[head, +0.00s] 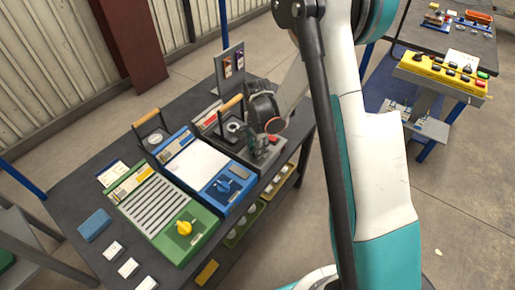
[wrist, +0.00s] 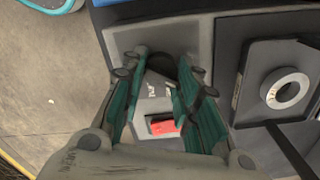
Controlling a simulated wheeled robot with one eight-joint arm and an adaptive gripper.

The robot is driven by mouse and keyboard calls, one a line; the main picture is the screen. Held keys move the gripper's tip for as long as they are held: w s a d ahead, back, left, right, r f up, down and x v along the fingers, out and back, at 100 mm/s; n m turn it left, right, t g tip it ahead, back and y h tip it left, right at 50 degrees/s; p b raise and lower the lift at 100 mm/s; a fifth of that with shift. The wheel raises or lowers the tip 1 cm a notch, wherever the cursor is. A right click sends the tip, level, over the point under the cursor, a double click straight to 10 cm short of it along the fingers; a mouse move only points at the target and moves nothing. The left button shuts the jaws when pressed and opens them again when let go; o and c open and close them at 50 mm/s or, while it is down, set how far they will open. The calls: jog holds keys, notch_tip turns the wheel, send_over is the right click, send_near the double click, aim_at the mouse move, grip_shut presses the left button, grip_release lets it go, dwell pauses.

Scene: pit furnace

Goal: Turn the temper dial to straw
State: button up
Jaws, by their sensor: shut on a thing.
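A dark grey unit (head: 207,117) stands at the right end of the bench. My gripper (head: 270,143) is over its front panel. In the wrist view, my gripper's teal fingers (wrist: 162,72) close around a dark rounded knob (wrist: 184,70), which looks like the dial. The fingers cover most of it, so its pointer and setting cannot be read. A pale plate with small dark lettering and a red piece (wrist: 162,127) shows between the fingers. No straw mark is legible.
A blue unit with a blue knob (head: 223,185) and a green unit with a yellow knob (head: 183,228) stand to the left. A yellow control box (head: 440,75) stands apart at right. Open floor lies between.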

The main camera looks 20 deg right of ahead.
jog(key=shift+m, duration=0.4)
jog(key=o, duration=1.1)
jog(key=shift+c, duration=0.2)
notch_tip(320, 180, up, 12)
